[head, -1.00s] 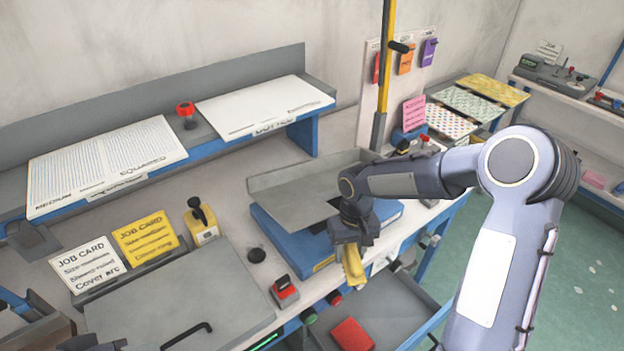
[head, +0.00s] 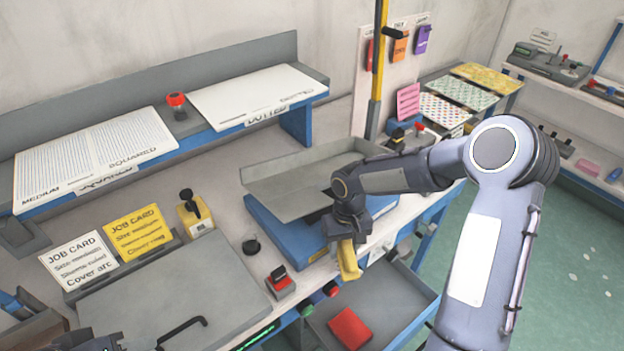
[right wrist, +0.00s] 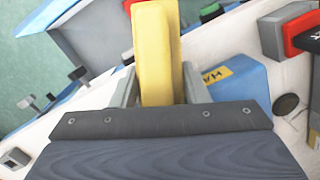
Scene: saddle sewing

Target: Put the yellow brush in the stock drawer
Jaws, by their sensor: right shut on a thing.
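The yellow brush (head: 348,262) is held in my right gripper (head: 347,240), in the middle of the head view. In the right wrist view the yellow brush (right wrist: 157,50) points away between the two fingers of the right gripper (right wrist: 158,90). The stock drawer (head: 385,300) is the open grey drawer under the bench front, with a red block (head: 350,328) in it. The brush hangs above the drawer's back edge, near the bench front, apart from the drawer floor. Part of my left arm shows at the bottom left; its fingers are not visible.
A grey tray (head: 290,185) on a blue base (head: 290,235) stands on the bench behind the gripper. A red-topped block (head: 280,282) and knobs line the bench front. Job cards (head: 138,232) stand at left. The drawer's right part is clear.

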